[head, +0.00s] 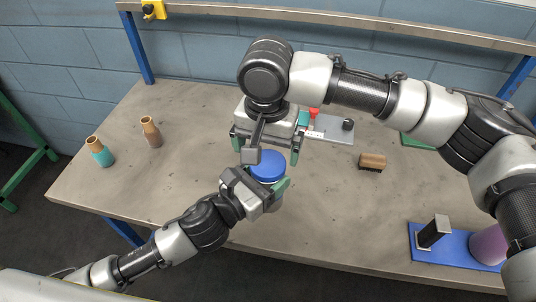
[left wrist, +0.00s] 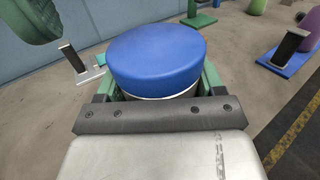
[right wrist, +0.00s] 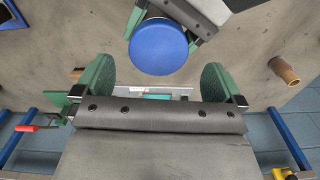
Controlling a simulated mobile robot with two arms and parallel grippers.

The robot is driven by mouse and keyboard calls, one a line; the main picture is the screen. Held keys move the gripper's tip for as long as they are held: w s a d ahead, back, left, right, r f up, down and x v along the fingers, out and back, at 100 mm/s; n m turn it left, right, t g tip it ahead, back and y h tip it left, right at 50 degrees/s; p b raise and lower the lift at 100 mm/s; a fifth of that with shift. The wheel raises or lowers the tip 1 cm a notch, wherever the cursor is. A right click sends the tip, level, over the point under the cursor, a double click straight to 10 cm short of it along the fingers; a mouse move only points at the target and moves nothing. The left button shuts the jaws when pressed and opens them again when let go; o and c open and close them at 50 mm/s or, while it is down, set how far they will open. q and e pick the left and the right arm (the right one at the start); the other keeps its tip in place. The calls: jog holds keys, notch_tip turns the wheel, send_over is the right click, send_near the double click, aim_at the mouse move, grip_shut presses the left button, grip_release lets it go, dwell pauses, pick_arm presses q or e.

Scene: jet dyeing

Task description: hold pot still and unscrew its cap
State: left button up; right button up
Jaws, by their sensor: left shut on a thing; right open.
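The pot's round blue cap (head: 267,164) is near the middle of the table; it also shows in the left wrist view (left wrist: 155,52) and right wrist view (right wrist: 158,46). A pale strip of the pot body (left wrist: 168,95) shows below the cap; the rest is mostly hidden. My left gripper (head: 266,186) is shut on the pot, with green fingers on both sides below the cap. My right gripper (head: 266,148) is open and empty, just behind and above the cap. In the right wrist view the cap lies beyond its fingertips, apart from both fingers.
A teal-and-brown bottle (head: 101,153) and a brown bottle (head: 151,133) stand at the left. A brown brush (head: 371,162) lies to the right. A grey plate (head: 338,131) is behind. A blue base (head: 428,256) with a black block and purple object is front right.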

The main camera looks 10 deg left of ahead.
aim_at(267, 162)
jog(key=shift+r, duration=0.35)
jog(key=shift+c, duration=0.3)
jog(key=shift+r+m, duration=0.95)
jog(key=shift+m, duration=0.05)
jog(key=shift+r+m, duration=0.5)
jog(key=shift+m, duration=0.1)
jog(key=shift+d+f, duration=0.1)
jog(key=shift+f, duration=3.8)
jog(key=c, duration=0.9)
jog(key=n, duration=0.3)
jog(key=shift+c, duration=0.2)
jog(key=o, duration=1)
